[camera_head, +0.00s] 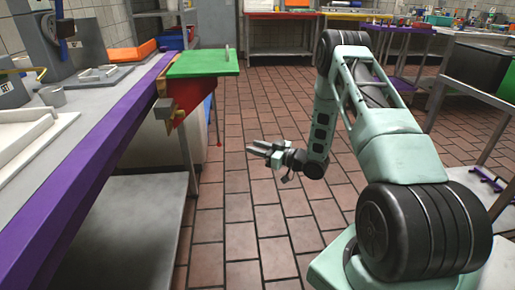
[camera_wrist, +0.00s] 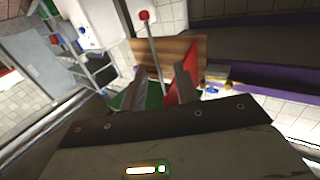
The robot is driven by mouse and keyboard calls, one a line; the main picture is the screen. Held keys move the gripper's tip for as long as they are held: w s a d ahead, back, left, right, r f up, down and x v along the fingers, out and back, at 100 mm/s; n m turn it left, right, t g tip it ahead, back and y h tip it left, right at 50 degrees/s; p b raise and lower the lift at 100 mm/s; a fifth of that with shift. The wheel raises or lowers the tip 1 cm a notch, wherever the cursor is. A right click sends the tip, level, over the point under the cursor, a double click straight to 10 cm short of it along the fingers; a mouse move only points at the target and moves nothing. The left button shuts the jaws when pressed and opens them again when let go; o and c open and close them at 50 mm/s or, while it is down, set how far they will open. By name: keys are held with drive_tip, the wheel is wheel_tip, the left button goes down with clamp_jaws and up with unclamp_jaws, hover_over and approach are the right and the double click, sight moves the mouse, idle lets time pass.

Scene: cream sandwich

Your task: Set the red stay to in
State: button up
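The red stay (camera_head: 190,93) is a red bracket beneath the green flap (camera_head: 204,63), at the end of the purple-edged counter. Its red face also shows in the wrist view (camera_wrist: 191,74), beside a brown wooden panel (camera_wrist: 172,52). A thin rod with a red knob (camera_head: 219,144) hangs below the flap; the knob shows at the top of the wrist view (camera_wrist: 144,15). My gripper (camera_head: 252,148) is to the right of the stay and apart from it, over the floor. Its two fingers (camera_wrist: 160,88) are spread with nothing held. The stay is partly hidden by the flap.
The long counter (camera_head: 95,135) with a purple edge runs along the left, with a grey shelf (camera_head: 125,220) below. Tiled floor (camera_head: 240,220) is clear between it and my arm. A metal table frame (camera_head: 465,125) stands at the right.

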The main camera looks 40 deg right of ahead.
drive_tip(key=c, duration=0.3)
drive_tip(key=shift+w+a+f+b, duration=0.1)
drive_tip(key=shift+w+a+b, duration=0.05)
drive_tip(key=shift+a+b, duration=0.2)
clamp_jaws()
drive_tip(key=a+f+m+t+h+b, duration=0.1)
drive_tip(key=a+f+m+h+b, duration=0.1)
drive_tip(key=a+m+h+b, duration=0.5)
drive_tip(key=w+d+n+h+b, duration=0.1)
drive_tip(key=w+d, duration=0.1)
drive_tip(key=w, duration=1.1)
drive_tip(key=shift+w+d+r+n, duration=0.2)
drive_tip(key=shift+w+n, duration=0.1)
